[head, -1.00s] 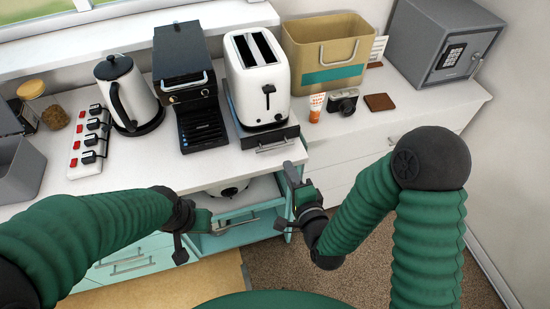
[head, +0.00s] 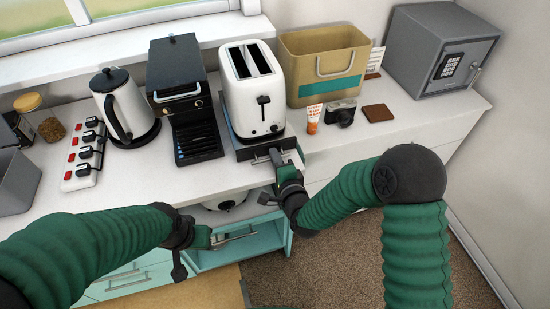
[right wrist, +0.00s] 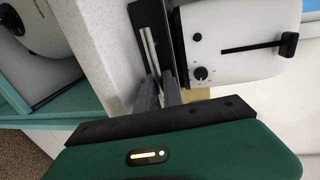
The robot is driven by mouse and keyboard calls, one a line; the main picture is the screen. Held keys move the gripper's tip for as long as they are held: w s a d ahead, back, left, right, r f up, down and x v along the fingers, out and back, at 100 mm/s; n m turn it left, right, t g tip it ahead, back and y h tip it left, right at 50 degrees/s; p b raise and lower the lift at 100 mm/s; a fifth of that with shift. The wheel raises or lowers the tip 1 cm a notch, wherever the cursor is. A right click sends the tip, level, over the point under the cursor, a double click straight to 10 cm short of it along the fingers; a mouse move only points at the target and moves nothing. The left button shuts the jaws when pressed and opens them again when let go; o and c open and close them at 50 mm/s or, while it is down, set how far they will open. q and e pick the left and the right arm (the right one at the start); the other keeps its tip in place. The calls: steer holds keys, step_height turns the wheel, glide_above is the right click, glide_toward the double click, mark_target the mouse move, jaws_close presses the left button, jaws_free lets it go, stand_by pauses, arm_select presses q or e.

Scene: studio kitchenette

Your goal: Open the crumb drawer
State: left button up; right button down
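The crumb drawer (head: 246,153) is the dark slab under the white toaster (head: 255,95). Its front carries a silver bar handle (head: 260,159), and it looks closed. In the right wrist view the handle (right wrist: 149,48) lies just beyond my fingers. My right gripper (head: 276,158) is at the right end of this handle. In the right wrist view its two fingers (right wrist: 160,78) stand apart with a narrow gap, close to the handle; I cannot tell whether they touch it. My left gripper (head: 212,240) is low, by the teal cabinet, its fingers partly hidden.
A black coffee machine (head: 183,100) stands left of the toaster, with a kettle (head: 125,105) beyond. A tan bin (head: 325,65), orange tube (head: 314,118), camera (head: 341,113) and safe (head: 440,50) stand to the right. Below is an open teal compartment (head: 240,250).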

steer(key=shift+s+a+f, duration=0.1)
steer(key=shift+s+a, duration=0.05)
steer(key=shift+a, duration=0.3)
arm_select(q)
steer(key=shift+a, duration=0.3)
steer(key=shift+d, duration=0.1)
